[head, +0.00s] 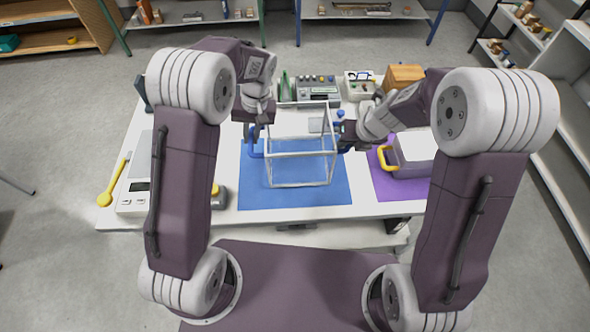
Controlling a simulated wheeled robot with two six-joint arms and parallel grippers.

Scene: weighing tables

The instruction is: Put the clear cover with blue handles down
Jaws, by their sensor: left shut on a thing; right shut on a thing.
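The clear cover (300,184) is a see-through box with pale edges, in the middle of the head view. It is upright over the blue mat (325,196); I cannot tell whether its lower edge touches the mat. My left gripper (255,138) is shut on the blue handle (256,151) on the cover's left side. My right gripper (345,138) is shut on the blue handle on the right side, which is mostly hidden by the fingers.
A scale (133,201) and a yellow spoon (106,196) are at the left. A control box (318,90), a small white tray (359,88) and a wooden box (404,77) stand behind.

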